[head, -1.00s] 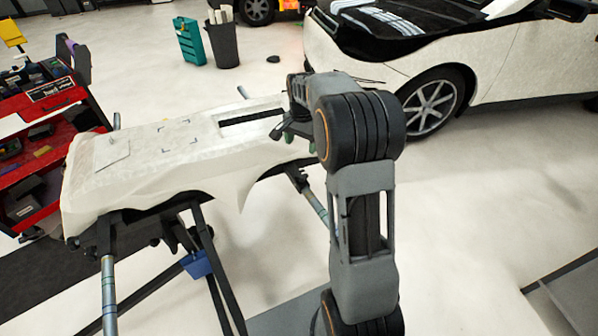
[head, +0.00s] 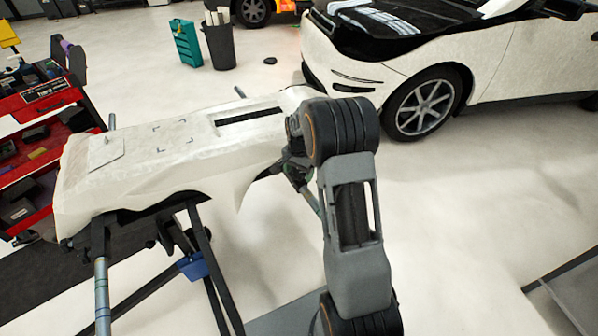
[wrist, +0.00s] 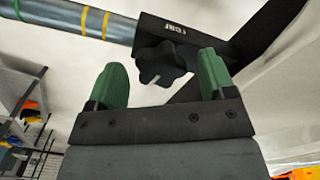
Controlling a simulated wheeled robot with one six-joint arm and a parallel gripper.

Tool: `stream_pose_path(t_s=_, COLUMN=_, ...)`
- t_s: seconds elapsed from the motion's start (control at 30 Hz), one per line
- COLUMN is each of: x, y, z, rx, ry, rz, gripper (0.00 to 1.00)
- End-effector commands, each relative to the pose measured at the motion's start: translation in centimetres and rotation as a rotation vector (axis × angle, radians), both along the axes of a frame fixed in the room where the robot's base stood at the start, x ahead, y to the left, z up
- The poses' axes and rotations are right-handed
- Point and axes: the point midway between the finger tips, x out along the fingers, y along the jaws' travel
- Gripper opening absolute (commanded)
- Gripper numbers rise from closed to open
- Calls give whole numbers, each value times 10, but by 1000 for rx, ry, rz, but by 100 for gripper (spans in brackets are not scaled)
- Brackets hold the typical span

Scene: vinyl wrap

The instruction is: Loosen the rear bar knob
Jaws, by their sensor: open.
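The black lobed knob (wrist: 160,65) hangs under a dark bracket (wrist: 195,42) in the wrist view. A grey bar (wrist: 75,22) with green and yellow bands runs into the bracket from the left. My gripper (wrist: 165,80) is open, with its two green fingertips on either side of the knob and a gap to each side. Whether the fingertips reach the knob's depth is hard to tell. In the head view my arm hides the knob, and my gripper is mostly hidden behind the arm at the right end of the white-wrapped panel (head: 190,150).
The panel rests on a stand with dark legs (head: 205,265). A red tool cart (head: 45,125) stands at the left. A white car (head: 480,65) is at the back right. A dark bin (head: 219,45) stands behind the panel.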

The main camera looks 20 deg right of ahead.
Motion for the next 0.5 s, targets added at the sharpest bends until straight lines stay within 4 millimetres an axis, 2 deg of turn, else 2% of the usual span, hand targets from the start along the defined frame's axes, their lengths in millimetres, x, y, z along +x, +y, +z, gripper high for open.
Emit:
stream_pose_path(t_s=0.27, x=0, y=0, z=-1, rx=0, ry=0, rz=0, gripper=76)
stream_pose_path(t_s=0.5, x=0, y=0, z=-1, rx=0, ry=0, rz=0, gripper=54)
